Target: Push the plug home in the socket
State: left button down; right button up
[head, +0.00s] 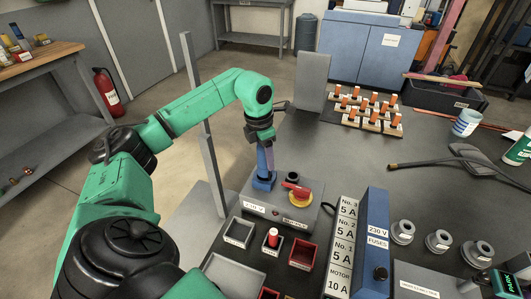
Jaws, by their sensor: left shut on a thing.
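My left gripper (264,163) points down at the left part of a grey box (285,220). It is shut on a blue plug (263,158), which is upright and largely hidden by the fingers. A blue socket (264,182) stands on top of the box, right under the plug. The plug looks in line with the socket and at its mouth; how deep it sits cannot be told from here. My right gripper is not seen.
A red and yellow rotary switch (298,195) is close right of the socket. Small trays (239,233) lie in front of the box. A blue fuse case (371,240) stands to the right. A grey upright plate (313,80) is behind. The dark table is clear at centre right.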

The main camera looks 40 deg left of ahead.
pick_arm(q)
jog(key=shift+p, duration=0.45)
dwell(0.7)
jog(key=shift+f, duration=0.2)
jog(key=shift+f+b, duration=1.4)
jog(key=shift+f, duration=0.6)
jog(key=shift+c, duration=0.9)
grip_release()
jog(key=shift+r, duration=0.1)
jog(key=r, duration=0.4)
jog(key=s+r+p, duration=0.1)
jog(key=r, duration=0.9)
jog(key=shift+s+a+r, duration=0.25)
jog(key=shift+s+a, duration=0.05)
jog(key=shift+s, duration=0.05)
